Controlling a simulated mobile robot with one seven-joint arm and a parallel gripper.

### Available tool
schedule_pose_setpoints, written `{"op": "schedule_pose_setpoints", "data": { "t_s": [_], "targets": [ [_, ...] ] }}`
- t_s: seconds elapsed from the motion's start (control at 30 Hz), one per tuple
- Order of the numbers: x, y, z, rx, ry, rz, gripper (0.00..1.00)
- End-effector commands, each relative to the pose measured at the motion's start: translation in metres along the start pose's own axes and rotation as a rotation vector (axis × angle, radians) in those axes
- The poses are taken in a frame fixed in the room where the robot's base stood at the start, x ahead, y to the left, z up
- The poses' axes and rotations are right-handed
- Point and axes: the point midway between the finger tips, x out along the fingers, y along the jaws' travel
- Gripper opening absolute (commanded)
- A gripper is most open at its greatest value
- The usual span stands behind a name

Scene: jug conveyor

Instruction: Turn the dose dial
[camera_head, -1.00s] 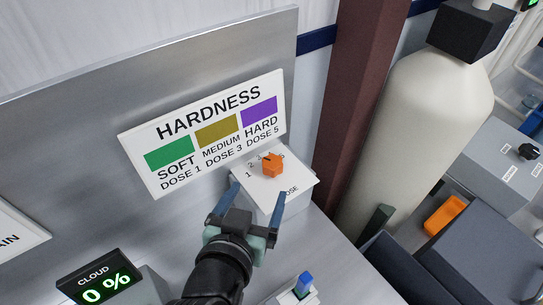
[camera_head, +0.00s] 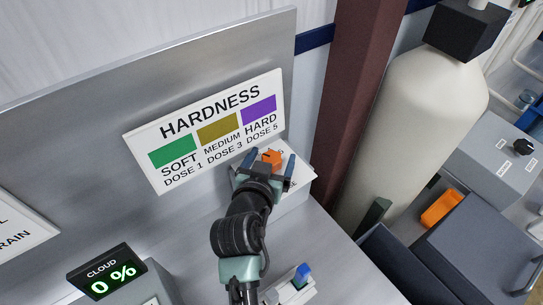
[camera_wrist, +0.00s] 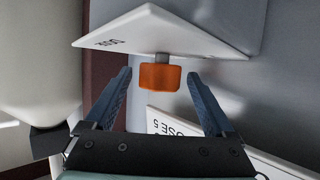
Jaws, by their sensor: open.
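The dose dial is an orange knob (camera_head: 271,158) on a white dose plate (camera_head: 301,168), below the hardness chart. In the wrist view the orange knob (camera_wrist: 160,77) shows on its short grey stem under the white plate (camera_wrist: 165,33). My gripper (camera_head: 269,160) is open, with one blue finger on each side of the knob in the head view. In the wrist view the gap between my fingertips (camera_wrist: 158,75) takes in the knob, with clear space on both sides. The plate's numbers are mostly hidden by my gripper in the head view.
The hardness chart (camera_head: 208,132) stands close behind the dial, on the metal back panel. A blue switch (camera_head: 302,274) is at the front. The cloud display (camera_head: 108,275) reads 0 %. A brown post (camera_head: 352,110) and a cream tank (camera_head: 425,125) stand to the right.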

Motion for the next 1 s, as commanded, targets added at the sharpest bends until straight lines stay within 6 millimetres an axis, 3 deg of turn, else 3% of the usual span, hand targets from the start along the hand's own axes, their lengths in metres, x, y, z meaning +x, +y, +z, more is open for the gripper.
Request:
{"op": "schedule_pose_setpoints", "data": {
  "t_s": [0.2, 0.67, 1.0],
  "targets": [
    [0.0000, 0.0001, 0.0000, 0.000, 0.000, 0.000, 0.85],
    [-0.0003, 0.0000, 0.0000, 0.000, 0.000, 0.000, 0.03],
    [-0.0014, 0.0011, -0.0017, -0.014, -0.001, -0.034, 0.03]
  ]
}}
